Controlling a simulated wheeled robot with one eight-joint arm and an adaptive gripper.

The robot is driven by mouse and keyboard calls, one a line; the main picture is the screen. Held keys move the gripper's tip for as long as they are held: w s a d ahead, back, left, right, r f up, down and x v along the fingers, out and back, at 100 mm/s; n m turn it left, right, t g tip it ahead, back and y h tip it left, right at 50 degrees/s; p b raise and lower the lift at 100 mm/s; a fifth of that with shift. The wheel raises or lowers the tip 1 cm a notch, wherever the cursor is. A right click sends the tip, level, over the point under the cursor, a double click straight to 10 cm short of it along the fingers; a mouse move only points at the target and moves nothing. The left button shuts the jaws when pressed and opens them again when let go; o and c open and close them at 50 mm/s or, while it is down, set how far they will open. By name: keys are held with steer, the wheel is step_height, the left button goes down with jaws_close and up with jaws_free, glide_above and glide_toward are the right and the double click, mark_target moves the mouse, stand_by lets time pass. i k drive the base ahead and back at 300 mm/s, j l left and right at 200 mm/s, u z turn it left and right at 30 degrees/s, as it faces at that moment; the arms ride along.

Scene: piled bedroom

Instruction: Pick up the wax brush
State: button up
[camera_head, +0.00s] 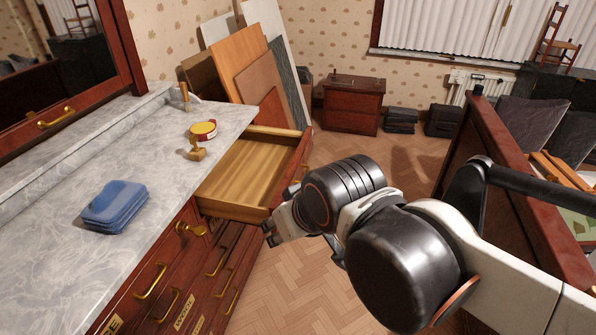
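A small tan wooden piece with a short upright part, which looks like the wax brush (195,152), is on the grey marble top (150,165) of the dresser. It is just in front of a round red tin with a yellow lid (203,131). My gripper (270,228) is at the front of the open, empty drawer (245,182), to the right of and nearer than the brush, apart from it. My gripper is small in view and partly hidden by my arm, so its opening and its contact with the drawer front are unclear.
Folded blue cloths (115,206) lie on the marble top. Another small upright brown thing (185,96) stands near its far end. Boards (240,62) lean on the wall behind. A dark red wooden panel (530,195) borders the right side. Parquet floor (300,283) is clear between.

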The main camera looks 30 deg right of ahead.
mark_target(183, 86)
steer(key=i+z, duration=0.4)
steer(key=i+l+z, duration=0.45)
steer(key=i+z, duration=0.95)
steer(key=i+u, duration=0.35)
steer(key=i, duration=0.15)
steer(key=i+l+u, duration=0.1)
steer(key=i+u, duration=0.3)
steer(key=i+l+u, duration=0.35)
steer(key=i, duration=0.2)
steer(key=i+l+u, duration=0.25)
steer(key=i+u, duration=0.15)
